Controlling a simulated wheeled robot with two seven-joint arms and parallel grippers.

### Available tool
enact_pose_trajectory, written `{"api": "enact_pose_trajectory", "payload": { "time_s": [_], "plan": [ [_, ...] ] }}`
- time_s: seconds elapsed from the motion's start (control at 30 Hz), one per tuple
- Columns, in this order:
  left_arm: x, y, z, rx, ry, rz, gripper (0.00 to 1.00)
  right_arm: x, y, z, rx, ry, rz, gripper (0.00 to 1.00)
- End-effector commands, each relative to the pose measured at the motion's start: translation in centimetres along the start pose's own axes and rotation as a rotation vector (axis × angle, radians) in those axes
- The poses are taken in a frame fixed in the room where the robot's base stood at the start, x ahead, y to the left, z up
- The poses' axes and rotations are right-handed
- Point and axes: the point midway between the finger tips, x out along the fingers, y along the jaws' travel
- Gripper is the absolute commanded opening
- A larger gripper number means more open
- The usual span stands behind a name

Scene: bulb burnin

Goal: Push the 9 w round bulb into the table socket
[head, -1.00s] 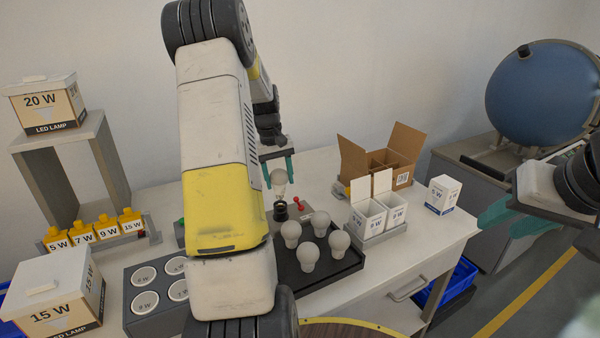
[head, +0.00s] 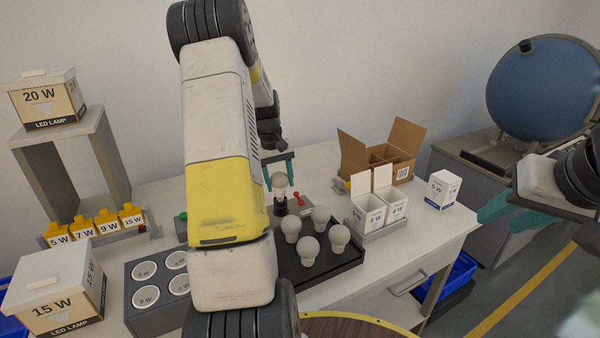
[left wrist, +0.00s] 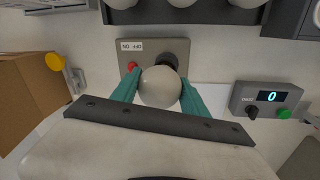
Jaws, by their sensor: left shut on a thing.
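A round bulb (head: 280,184) is held base-down between the teal fingers of my left gripper (head: 279,170). It sits directly over the black table socket (head: 281,207), with its base at the socket's mouth; I cannot tell how deep it is. In the left wrist view the bulb (left wrist: 160,87) is between the fingertips, and the socket (left wrist: 176,52) shows behind it on a grey plate with a red lever. No wattage can be read on the bulb. My right gripper (head: 512,209) is at the far right, empty, away from the table; its fingers appear apart.
A black tray (head: 322,268) with several round bulbs lies in front of the socket. White boxes (head: 370,215) and an open carton (head: 402,170) stand to the right. A meter (left wrist: 266,98) reading 0 is beside the socket. My left arm hides the table's middle.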

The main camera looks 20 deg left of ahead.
Motion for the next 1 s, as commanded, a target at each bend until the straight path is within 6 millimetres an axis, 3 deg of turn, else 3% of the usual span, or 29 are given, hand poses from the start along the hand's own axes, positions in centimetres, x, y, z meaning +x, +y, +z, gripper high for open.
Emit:
{"api": "enact_pose_trajectory", "payload": {
  "time_s": [0.37, 0.4, 0.5, 0.83, 1.0],
  "plan": [
    [1.2, -0.1, 0.0, 0.000, 0.000, 0.000, 0.13, 0.0, 0.0, 0.0, 0.000, 0.000, 0.000, 0.36],
    [1.1, -0.1, 0.0, 0.000, 0.000, 0.000, 0.58, 0.0, 0.0, 0.0, 0.000, 0.000, 0.000, 0.36],
    [1.1, -0.1, 0.0, 0.000, 0.000, 0.000, 0.78, 0.0, 0.0, 0.0, 0.000, 0.000, 0.000, 0.36],
    [0.9, -0.1, 0.0, 0.000, 0.001, 0.000, 0.78, 0.0, 0.0, 0.0, 0.000, 0.000, 0.000, 0.36],
    [-1.1, -0.1, -0.1, 0.000, 0.003, 0.001, 0.78, 0.0, 0.0, 0.0, 0.000, 0.000, 0.000, 0.36]
  ]
}}
